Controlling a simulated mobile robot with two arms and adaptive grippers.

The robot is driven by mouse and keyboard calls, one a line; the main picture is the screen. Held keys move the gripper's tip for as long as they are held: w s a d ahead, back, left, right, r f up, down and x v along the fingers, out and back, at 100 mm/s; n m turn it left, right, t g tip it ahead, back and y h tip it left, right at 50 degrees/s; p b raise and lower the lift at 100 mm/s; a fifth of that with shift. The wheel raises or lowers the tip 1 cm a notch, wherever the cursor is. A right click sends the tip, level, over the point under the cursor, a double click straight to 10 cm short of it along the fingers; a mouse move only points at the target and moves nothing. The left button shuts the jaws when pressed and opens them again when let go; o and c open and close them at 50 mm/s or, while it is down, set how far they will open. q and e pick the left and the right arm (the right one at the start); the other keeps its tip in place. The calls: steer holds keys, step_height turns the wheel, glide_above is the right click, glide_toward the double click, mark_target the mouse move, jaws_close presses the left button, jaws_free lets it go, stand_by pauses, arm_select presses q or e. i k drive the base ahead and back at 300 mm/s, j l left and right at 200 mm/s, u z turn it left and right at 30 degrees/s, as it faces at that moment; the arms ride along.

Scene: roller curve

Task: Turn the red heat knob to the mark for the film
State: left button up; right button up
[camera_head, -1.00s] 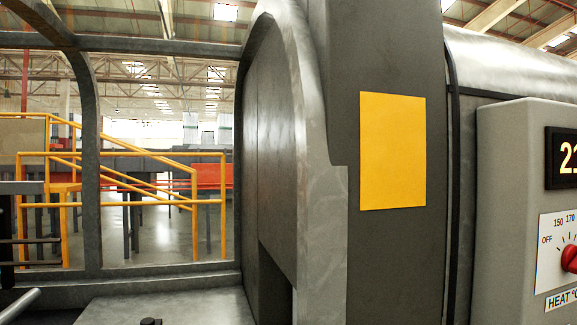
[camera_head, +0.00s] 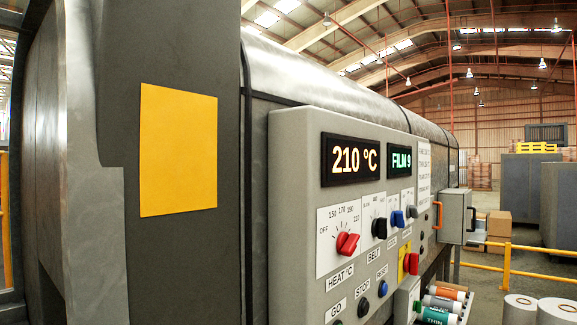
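The red heat knob (camera_head: 347,244) sits on a white dial plate (camera_head: 324,262) marked OFF, 150, 170, 190 and 210, above a HEAT °C label. The knob looks turned toward the 210 side, but its exact pointer is hard to make out. The heat display (camera_head: 350,160) reads 210 °C. Neither of my grippers shows in the head view.
The grey panel (camera_head: 290,200) also holds a black knob (camera_head: 379,228), a blue knob (camera_head: 397,219), a red switch (camera_head: 411,263) and push buttons. Coloured rolls (camera_head: 440,302) lie on a rack at the lower right. A yellow rail (camera_head: 508,265) stands beyond.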

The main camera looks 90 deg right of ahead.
mark_target(346, 244)
steer(key=k+z, duration=0.15)
steer(key=z, duration=0.35)
steer(key=k+l+z, duration=0.1)
steer(key=z, duration=0.4)
steer(key=l+z, duration=0.25)
steer(key=z, duration=0.25)
steer(key=k+l+z, duration=0.1)
steer(key=z, duration=0.4)
steer(key=l+z, duration=0.35)
steer(key=l, duration=0.5)
steer(key=l+z, duration=0.3)
steer(key=l, duration=1)
steer(key=i, duration=0.05)
